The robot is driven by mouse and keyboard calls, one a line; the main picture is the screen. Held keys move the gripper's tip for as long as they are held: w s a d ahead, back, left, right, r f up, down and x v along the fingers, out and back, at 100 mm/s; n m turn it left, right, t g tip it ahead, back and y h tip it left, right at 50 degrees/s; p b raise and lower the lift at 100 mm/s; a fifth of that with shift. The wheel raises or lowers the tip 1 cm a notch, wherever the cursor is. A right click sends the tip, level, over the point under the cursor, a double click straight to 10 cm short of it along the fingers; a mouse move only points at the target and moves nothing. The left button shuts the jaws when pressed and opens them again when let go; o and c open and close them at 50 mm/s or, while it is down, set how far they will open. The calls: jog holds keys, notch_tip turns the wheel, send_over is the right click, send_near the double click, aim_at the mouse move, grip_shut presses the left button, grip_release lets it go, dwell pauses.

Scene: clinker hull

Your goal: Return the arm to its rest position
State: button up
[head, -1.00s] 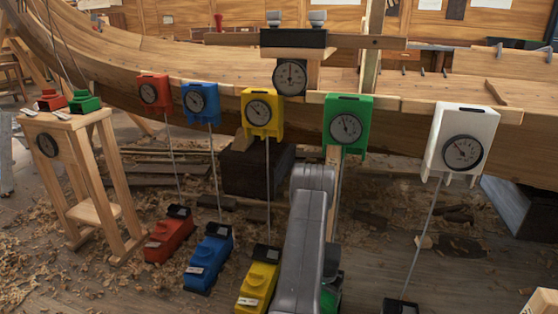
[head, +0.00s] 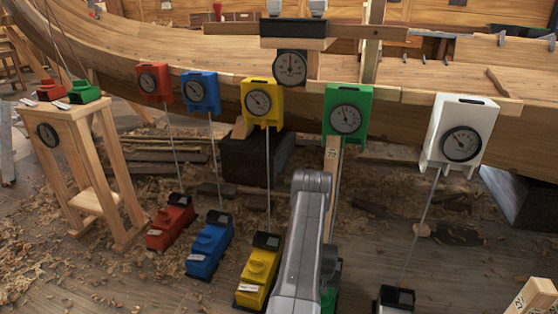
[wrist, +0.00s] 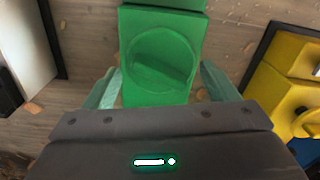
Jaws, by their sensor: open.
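My gripper (wrist: 160,90) is in the wrist view, its two fingers apart on either side of a green floor unit (wrist: 160,20) with a round knob on its top. I cannot tell whether the fingers touch it. In the head view my grey arm (head: 305,240) reaches down at the lower middle and hides most of the green floor unit (head: 332,275); the gripper itself is hidden there. Above it the green gauge box (head: 347,97) hangs on the hull plank.
Red (head: 171,222), blue (head: 209,245) and yellow (head: 258,275) floor units stand left of my arm, a white one (head: 396,300) right. Cords run from them to gauge boxes on the hull (head: 420,85). A wooden stand (head: 85,170) is at left, a wooden block (head: 535,297) at lower right.

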jog(key=shift+r+n+p, duration=0.15)
jog(key=shift+n+p, duration=0.4)
jog(key=shift+n, duration=0.35)
notch_tip(320, 180, up, 12)
jog(key=p, duration=0.3)
